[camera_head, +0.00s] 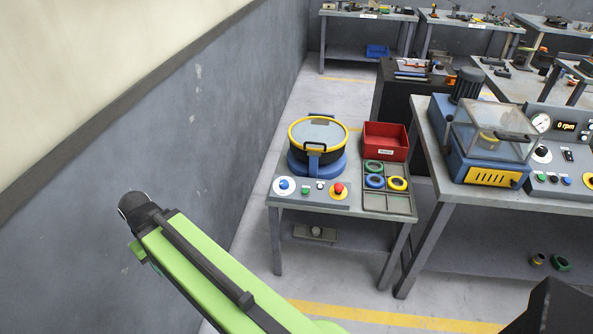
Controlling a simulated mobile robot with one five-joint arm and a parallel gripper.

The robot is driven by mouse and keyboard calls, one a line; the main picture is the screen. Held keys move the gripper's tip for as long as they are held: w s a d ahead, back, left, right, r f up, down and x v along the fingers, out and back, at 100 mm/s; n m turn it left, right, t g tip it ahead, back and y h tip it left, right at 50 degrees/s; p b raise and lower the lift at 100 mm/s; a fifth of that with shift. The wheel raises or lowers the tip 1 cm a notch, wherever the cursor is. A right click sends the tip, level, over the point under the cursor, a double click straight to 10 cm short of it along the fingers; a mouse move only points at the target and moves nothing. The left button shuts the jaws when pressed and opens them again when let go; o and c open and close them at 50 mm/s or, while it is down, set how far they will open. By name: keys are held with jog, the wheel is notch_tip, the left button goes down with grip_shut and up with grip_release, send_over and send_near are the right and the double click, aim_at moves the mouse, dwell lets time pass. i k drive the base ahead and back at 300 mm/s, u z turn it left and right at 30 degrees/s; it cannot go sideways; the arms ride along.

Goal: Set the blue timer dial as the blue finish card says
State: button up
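A small blue knob (284,184) sits on a round white dial plate at the left end of a grey control panel, on the front of a small table. It looks like the blue timer dial; its marks are too small to read. I cannot make out a blue finish card. My green arm rises from the bottom edge at left, in front of the wall, apart from the table. Its dark upper end shows, but I see no gripper fingers.
The small table (345,204) also bears a blue drum machine (318,160) with a lid, a green button, a red button (338,188), a red bin (386,141) and a tray of coloured rings. A larger bench (450,185) stands right. The wall runs along the left.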

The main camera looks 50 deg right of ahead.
aim_at(284, 184)
jog(key=z, duration=0.15)
jog(key=k, duration=0.75)
jog(key=z, duration=0.05)
jog(key=i, duration=1.9)
